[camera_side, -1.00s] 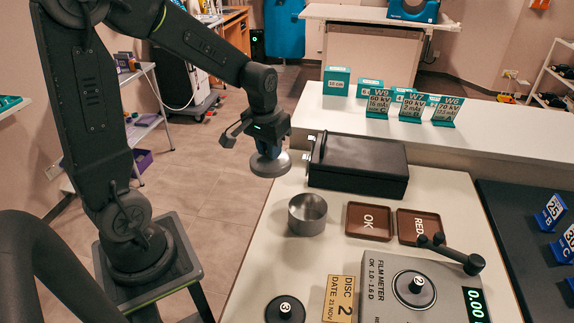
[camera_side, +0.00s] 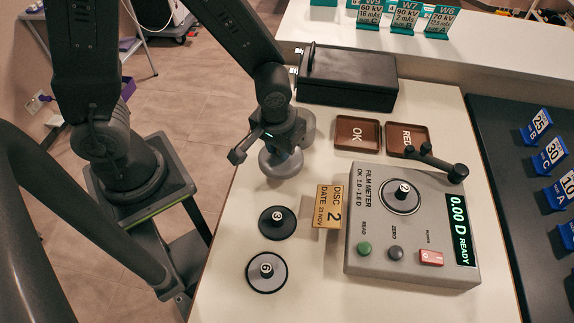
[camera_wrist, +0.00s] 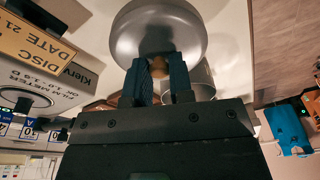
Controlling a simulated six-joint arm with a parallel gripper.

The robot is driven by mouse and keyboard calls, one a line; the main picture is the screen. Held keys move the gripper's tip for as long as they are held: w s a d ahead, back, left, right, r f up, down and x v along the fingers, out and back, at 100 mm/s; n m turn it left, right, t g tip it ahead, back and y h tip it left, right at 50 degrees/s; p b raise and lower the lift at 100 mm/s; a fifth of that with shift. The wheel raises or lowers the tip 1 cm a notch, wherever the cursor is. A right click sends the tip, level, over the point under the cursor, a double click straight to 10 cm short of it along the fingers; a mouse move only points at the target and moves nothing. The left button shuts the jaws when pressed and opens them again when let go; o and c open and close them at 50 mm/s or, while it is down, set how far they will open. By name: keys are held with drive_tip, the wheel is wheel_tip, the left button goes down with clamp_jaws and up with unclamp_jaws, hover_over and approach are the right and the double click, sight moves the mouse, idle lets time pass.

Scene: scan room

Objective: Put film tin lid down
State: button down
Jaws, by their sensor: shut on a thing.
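The film tin lid (camera_side: 280,166) is a round grey metal disc with a knob on top. My gripper (camera_side: 281,146) is shut on its knob and holds it level over the left part of the white table. I cannot tell whether its underside touches the table. The wrist view shows the lid (camera_wrist: 158,22) with its knob between my blue fingers (camera_wrist: 158,76). The open grey film tin (camera_side: 307,124) stands just behind the lid, mostly hidden by my gripper. Part of the tin (camera_wrist: 203,78) shows beside my fingers in the wrist view.
A black box (camera_side: 347,82) stands behind. The film meter (camera_side: 412,222) holds disc 2. Discs 3 (camera_side: 278,222) and 6 (camera_side: 266,271) lie in front, beside a yellow date sign (camera_side: 328,207).

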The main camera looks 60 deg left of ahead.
sight(287, 178)
drive_tip(key=shift+w+d+f, duration=0.15)
drive_tip(key=shift+d+f, duration=0.4)
drive_tip(key=shift+d, duration=0.35)
drive_tip(key=shift+d+f, duration=0.1)
drive_tip(key=shift+f, duration=1.95)
drive_tip(key=shift+f, duration=0.1)
drive_tip(key=c, duration=1)
unclamp_jaws()
